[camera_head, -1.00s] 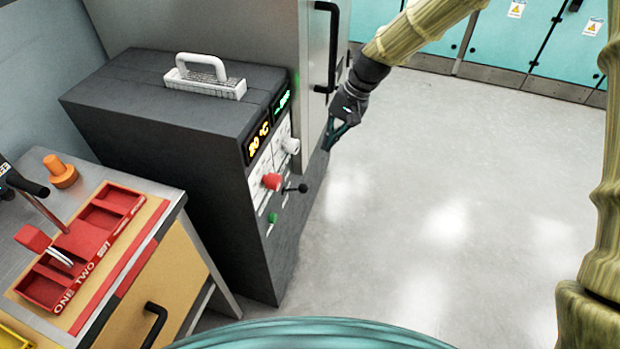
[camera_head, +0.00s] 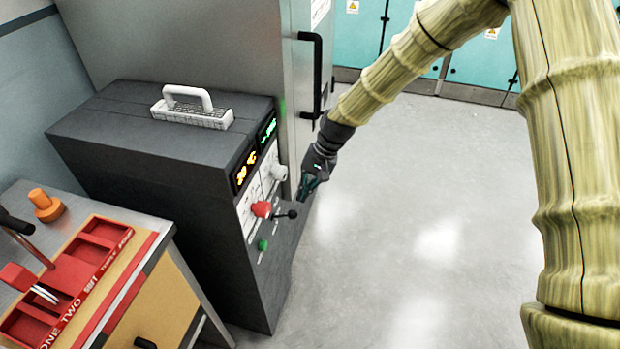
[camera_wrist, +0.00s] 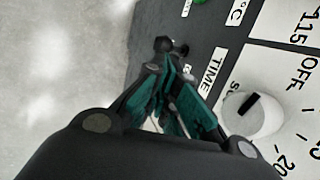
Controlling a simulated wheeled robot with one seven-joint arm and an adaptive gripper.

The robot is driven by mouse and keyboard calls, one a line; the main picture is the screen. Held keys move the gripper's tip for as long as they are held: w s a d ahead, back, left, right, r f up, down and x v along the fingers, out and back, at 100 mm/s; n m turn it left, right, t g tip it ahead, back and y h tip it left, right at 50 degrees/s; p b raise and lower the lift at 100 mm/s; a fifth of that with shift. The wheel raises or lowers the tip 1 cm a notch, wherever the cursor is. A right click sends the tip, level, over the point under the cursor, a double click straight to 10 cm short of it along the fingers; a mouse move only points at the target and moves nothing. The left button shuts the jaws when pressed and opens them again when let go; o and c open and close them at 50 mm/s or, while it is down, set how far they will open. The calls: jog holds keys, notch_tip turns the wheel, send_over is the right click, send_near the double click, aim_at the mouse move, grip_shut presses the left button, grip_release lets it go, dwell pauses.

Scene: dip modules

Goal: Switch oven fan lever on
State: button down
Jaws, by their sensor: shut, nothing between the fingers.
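The black ball-ended lever (camera_head: 291,214) sticks out of the front panel of the dark grey oven control box (camera_head: 150,150), to the right of a red knob (camera_head: 261,209). In the wrist view the lever's dark ball (camera_wrist: 163,43) shows just past my fingertips. My gripper (camera_head: 301,196) is shut and empty, in front of the panel, slightly above and right of the lever in the head view. In the wrist view its teal fingers (camera_wrist: 168,62) meet close to the lever; I cannot tell whether they touch it.
A white dial (camera_wrist: 251,113) marked TIME is close on the right in the wrist view. A green button (camera_head: 263,245) sits below the red knob. A tall grey cabinet with a black handle (camera_head: 311,75) stands behind. A bench with a red tray (camera_head: 75,270) is left. The floor at right is clear.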

aim_at(286, 216)
jog(key=shift+x, duration=2.25)
jog(key=shift+f, duration=0.1)
